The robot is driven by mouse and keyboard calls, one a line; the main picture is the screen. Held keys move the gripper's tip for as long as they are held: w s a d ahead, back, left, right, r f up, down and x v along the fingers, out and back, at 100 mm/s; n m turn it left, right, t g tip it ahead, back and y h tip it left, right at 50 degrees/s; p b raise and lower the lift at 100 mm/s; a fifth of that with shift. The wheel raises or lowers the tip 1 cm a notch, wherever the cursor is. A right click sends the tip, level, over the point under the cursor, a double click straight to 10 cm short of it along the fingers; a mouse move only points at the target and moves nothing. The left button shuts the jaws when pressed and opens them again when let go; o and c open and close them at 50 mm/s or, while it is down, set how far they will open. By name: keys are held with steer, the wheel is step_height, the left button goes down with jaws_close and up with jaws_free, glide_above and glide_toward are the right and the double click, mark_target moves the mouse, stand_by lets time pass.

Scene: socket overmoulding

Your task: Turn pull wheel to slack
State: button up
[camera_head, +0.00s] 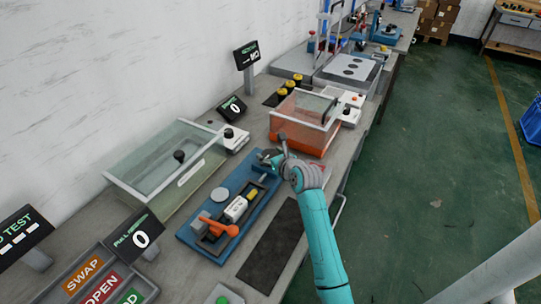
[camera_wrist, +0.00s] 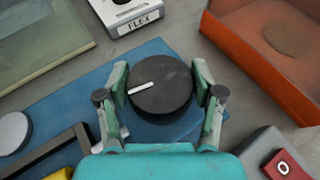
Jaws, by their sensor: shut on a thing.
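The pull wheel (camera_wrist: 165,92) is a round dark knob with a white pointer line, at the end of a blue fixture (camera_wrist: 62,108). The pointer lies towards the left of the knob, tilted slightly down at its outer end. My gripper (camera_wrist: 160,98) is shut on the wheel, one teal finger at each side. In the head view my gripper (camera_head: 272,160) is at the far end of the blue fixture (camera_head: 188,236), and the wheel is mostly hidden there. The pull display (camera_head: 141,239) reads 0.
On the fixture are a white block (camera_head: 236,208) and an orange handle (camera_head: 222,227). An orange box (camera_head: 296,140) with clear walls stands just beyond my gripper. A clear-lidded tray (camera_head: 150,165) is to the left. A small unit marked FLEX (camera_wrist: 128,15) is behind the wheel. A black mat (camera_head: 272,245) lies in front.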

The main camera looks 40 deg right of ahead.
steer(key=n+y, duration=0.2)
steer(key=y, duration=0.1)
steer(key=shift+d+n, duration=0.15)
steer(key=shift+n, duration=0.15)
steer(key=n+y, duration=0.3)
steer(key=y, duration=0.1)
steer(key=shift+n, duration=0.3)
steer(key=n+g+y, duration=0.4)
steer(key=n+y, duration=0.2)
steer(key=shift+f, duration=0.1)
steer(key=shift+g, duration=0.3)
steer(key=o, duration=1.1)
steer(key=shift+o, duration=0.2)
